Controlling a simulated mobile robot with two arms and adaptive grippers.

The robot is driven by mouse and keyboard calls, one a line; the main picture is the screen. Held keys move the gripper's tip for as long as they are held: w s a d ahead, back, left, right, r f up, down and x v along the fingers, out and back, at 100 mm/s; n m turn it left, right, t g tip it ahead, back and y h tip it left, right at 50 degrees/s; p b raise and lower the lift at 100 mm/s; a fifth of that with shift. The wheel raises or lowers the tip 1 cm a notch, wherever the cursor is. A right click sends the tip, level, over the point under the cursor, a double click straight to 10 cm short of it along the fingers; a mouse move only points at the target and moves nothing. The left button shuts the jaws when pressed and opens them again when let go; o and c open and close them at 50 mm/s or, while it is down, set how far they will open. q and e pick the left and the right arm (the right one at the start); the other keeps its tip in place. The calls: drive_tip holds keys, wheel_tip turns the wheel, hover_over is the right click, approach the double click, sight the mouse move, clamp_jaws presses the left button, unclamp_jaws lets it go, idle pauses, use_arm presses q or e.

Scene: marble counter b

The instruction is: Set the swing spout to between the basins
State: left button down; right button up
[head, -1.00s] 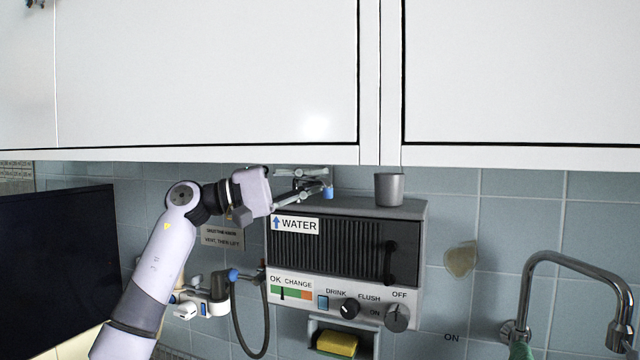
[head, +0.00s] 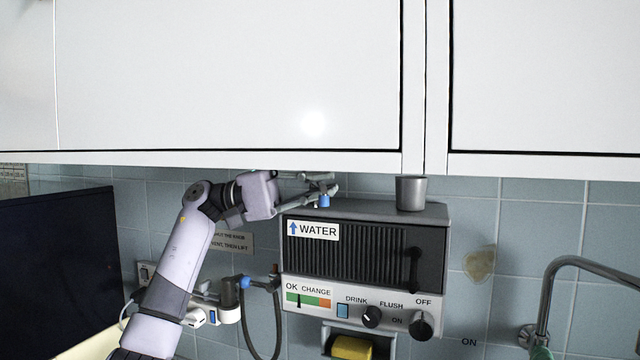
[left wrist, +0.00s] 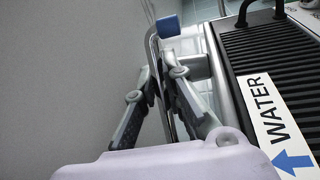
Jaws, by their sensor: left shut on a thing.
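The spout is a thin metal tube (left wrist: 152,52) with a blue tip (left wrist: 168,27) in the left wrist view. In the head view the blue tip (head: 324,201) shows just above the left top edge of the water unit (head: 362,208). My left gripper (head: 318,188) is level with the tube, just under the cabinet. It is shut on the tube, which passes between the two fingers in the left wrist view (left wrist: 163,82). The fingers partly hide the tube. No basins show in either view. My right gripper is out of view.
White wall cabinets (head: 230,80) hang close above my left gripper. A grey cup (head: 411,193) stands on the water unit. A chrome tap (head: 590,262) is at the right, a black panel (head: 55,270) at the left. A yellow sponge (head: 352,347) sits below the unit.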

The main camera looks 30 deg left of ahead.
use_arm(q)
drive_tip(key=c, duration=1.9)
unclamp_jaws()
drive_tip(key=shift+c, duration=0.2)
drive_tip(key=v, duration=1.2)
drive_tip(key=shift+w+f, duration=0.1)
